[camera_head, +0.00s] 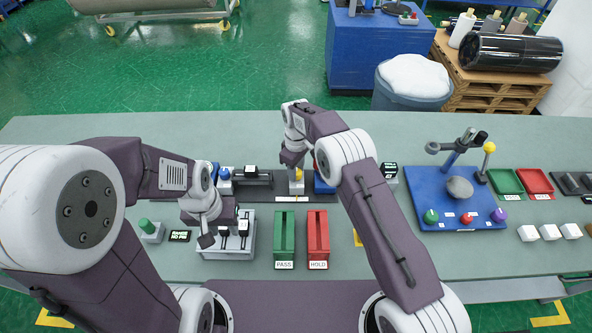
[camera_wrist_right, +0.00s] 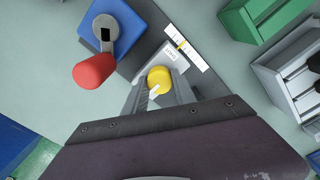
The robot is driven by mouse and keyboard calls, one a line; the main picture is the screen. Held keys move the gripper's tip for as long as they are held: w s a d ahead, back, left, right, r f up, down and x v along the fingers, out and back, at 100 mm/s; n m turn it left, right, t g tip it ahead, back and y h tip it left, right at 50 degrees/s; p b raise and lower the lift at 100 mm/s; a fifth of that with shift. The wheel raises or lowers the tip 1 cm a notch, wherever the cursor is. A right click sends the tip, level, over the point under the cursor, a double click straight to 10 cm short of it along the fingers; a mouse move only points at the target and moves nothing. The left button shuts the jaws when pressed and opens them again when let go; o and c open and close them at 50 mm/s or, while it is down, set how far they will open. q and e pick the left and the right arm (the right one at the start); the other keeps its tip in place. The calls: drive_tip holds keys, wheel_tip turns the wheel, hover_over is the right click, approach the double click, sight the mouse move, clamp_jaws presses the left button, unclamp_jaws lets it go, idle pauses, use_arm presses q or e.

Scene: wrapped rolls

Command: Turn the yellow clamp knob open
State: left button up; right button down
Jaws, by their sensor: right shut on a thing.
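The yellow clamp knob (camera_wrist_right: 159,79) has a white pointer mark and sits on a grey block with a small label. It also shows in the head view (camera_head: 299,175), partly hidden by my right gripper. My right gripper (camera_wrist_right: 158,90) comes down over the knob, with one finger on either side of it, and is shut on it. My left gripper (camera_head: 206,238) hangs at the left, over the edge of a grey box with black-topped switches; its jaw opening is too small to make out.
A red-handled lever (camera_wrist_right: 95,69) on a blue plate stands close beside the knob. A white scale strip (camera_wrist_right: 187,46) lies by the block. Green (camera_head: 285,245) and red (camera_head: 318,245) trays stand in front. A blue board (camera_head: 420,190) with coloured knobs is at the right.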

drive_tip(key=c, duration=1)
unclamp_jaws()
drive_tip(key=shift+d, duration=0.1)
drive_tip(key=shift+r, duration=0.1)
wheel_tip(320, 180, up, 9)
drive_tip(key=shift+b, duration=0.65)
